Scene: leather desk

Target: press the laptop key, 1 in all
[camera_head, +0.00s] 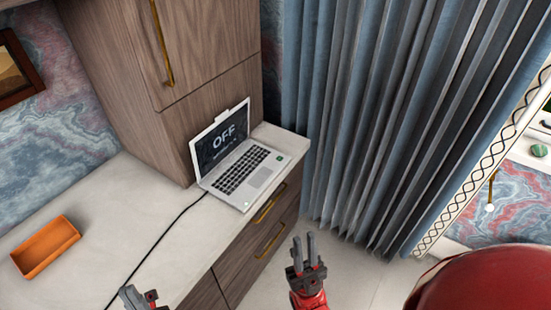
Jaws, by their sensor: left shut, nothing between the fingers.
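The open laptop (241,170) stands on the white desk top against the wooden cabinet. Its dark screen (222,140) shows the word "OFF" with a smaller, unreadable line under it. The black keyboard faces up, and a small green mark (280,158) sits near the right corner of the base. My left gripper (128,292) is at the bottom edge, partly cut off, shut and empty, well below and left of the laptop. My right gripper (304,240) is empty below and right of the laptop, its two grey fingers apart with a narrow gap. Neither gripper touches the laptop.
An orange tray (46,247) lies on the desk's left part. A black cable (160,238) runs from the laptop across the desk top. A tall cabinet (190,70) rises behind the laptop. Drawers with gold handles (270,240) are under the desk. Blue curtains (385,110) hang at the right.

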